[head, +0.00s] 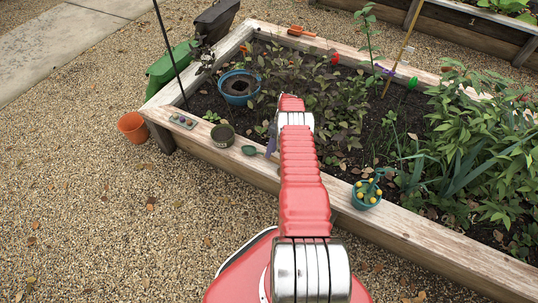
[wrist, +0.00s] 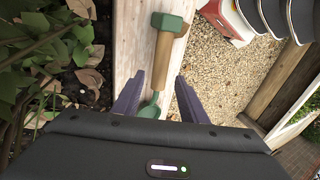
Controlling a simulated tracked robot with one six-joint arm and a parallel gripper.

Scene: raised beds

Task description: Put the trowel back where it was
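The trowel (wrist: 163,62), with a tan handle and green ends, lies on the pale wooden edge (wrist: 131,32) of the raised bed in the wrist view. In the head view a small green piece (head: 249,150), likely part of it, shows on the near ledge left of my arm; the rest seems hidden behind my arm. My gripper (wrist: 160,76) is open, its two purple fingers on either side of the trowel's handle. I see a gap on each side, and nothing is gripped. In the head view only a bit of a purple finger (head: 271,146) shows.
On the near ledge stand a dark pot (head: 223,136), a small tray (head: 183,121) and a teal pot with yellow balls (head: 366,195). A blue pot (head: 239,88) sits in the planted soil. A terracotta pot (head: 132,127) stands on gravel. Bare ledge shows right of the teal pot.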

